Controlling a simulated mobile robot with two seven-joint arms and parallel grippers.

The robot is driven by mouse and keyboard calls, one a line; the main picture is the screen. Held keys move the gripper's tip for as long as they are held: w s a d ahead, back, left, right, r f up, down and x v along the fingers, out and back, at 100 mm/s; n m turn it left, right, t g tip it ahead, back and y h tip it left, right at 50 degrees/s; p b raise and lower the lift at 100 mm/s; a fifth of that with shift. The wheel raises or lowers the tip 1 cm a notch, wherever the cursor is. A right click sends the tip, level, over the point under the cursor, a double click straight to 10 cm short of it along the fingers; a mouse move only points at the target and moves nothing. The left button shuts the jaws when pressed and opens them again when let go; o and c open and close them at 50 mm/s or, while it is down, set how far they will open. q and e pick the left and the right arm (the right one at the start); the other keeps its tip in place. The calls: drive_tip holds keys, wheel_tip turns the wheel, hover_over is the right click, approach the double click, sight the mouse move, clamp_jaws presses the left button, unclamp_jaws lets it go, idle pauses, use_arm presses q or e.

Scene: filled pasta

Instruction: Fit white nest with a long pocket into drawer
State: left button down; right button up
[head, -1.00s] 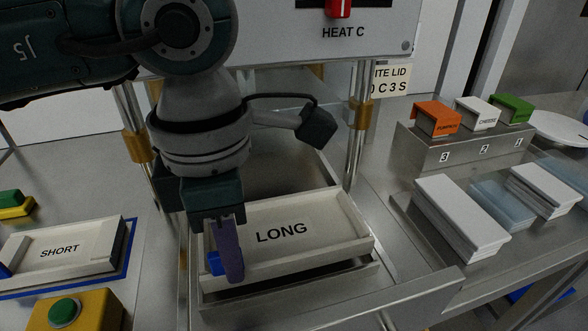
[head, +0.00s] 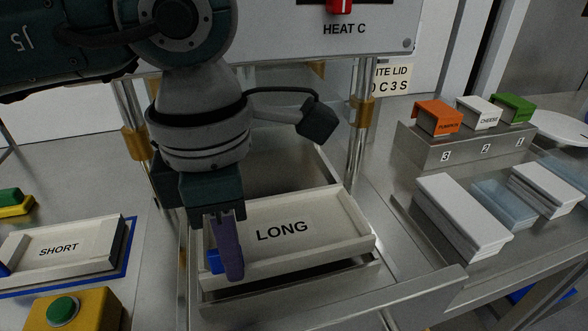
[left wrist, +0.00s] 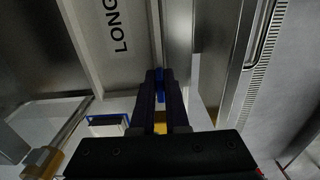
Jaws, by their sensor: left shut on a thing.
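The white nest marked LONG (head: 320,222) sits in the metal drawer (head: 300,301) of the machine, level as far as I can tell. It also shows in the left wrist view (left wrist: 100,30). My left gripper (head: 228,262) is shut on the blue tab (head: 213,261) at the nest's left end; the tab shows between the fingers in the left wrist view (left wrist: 160,88). The fingers hide part of that end, and I cannot tell whether the nest rests fully on the drawer floor. My right gripper is not in view.
A white nest marked SHORT (head: 62,247) lies on a blue-edged spot at left, behind a yellow box with a green button (head: 64,311). White stacks (head: 455,215) and a stand with coloured boxes (head: 460,145) are at right.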

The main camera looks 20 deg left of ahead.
use_arm(q)
drive_tip(key=shift+f+b, duration=1.4)
idle(0.9)
drive_tip(key=c, duration=0.8)
unclamp_jaws()
drive_tip(key=shift+c, duration=0.2)
drive_tip(key=shift+o, duration=0.4)
drive_tip(key=shift+o, duration=0.8)
drive_tip(key=shift+r, duration=0.1)
drive_tip(key=shift+r+p, duration=2.65)
drive_tip(key=shift+r, duration=0.9)
drive_tip(key=shift+f, duration=0.1)
